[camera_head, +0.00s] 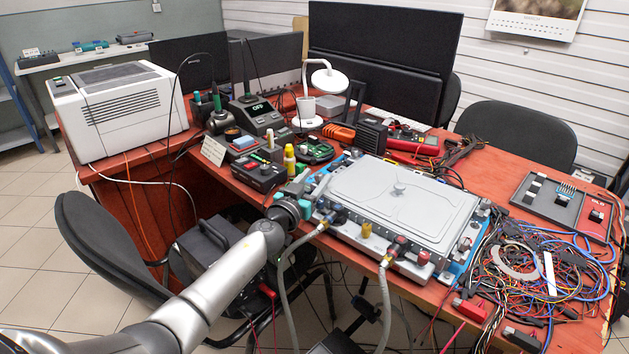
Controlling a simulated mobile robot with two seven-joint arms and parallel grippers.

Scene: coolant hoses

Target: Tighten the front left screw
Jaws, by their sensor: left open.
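A flat grey metal unit (405,195) with a ribbed lid lies on the red-brown table. Its near side carries a blue-collared fitting (338,214) and red fittings (397,247), with a brass-coloured part (366,230) between them. Grey hoses hang from the fittings: a left hose (284,275) and a right hose (385,305). My left gripper (302,207) is open at the unit's near left corner, beside teal parts; its fingertips are hard to make out. I cannot make out the front left screw; the gripper and wrist cover part of that corner. My right gripper is not in view.
A tangle of coloured wires (540,265) covers the table's right end. A yellow-capped bottle (289,160), a black control box (260,174) and a soldering station (256,115) crowd the area behind my left gripper. A black chair (110,240) stands at the left.

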